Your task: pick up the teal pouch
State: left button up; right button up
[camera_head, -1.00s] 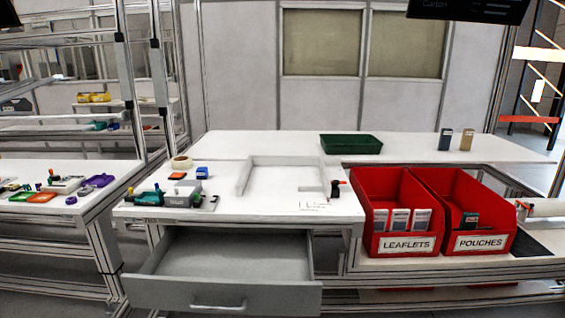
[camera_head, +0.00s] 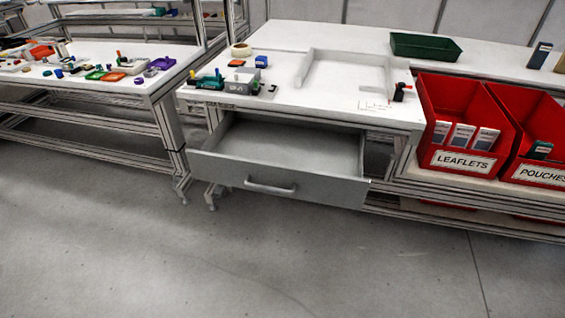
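A small dark teal pouch (camera_head: 540,150) stands inside the red bin labelled POUCHES (camera_head: 541,172), near its front wall, at the right edge of the view. Its lower part is hidden by the bin's front. A dark blue-grey packet (camera_head: 540,55) stands upright on the back table at the far right, with a tan packet (camera_head: 561,64) beside it, cut by the edge. Neither of my grippers is in view.
The red LEAFLETS bin (camera_head: 464,162) stands left of the pouch bin and holds several packets. A grey drawer (camera_head: 282,187) sticks out open under the white table (camera_head: 290,95). A green tray (camera_head: 426,46) lies behind. The floor in front is clear.

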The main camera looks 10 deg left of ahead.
aim_at(539, 151)
jog(key=z, duration=1.25)
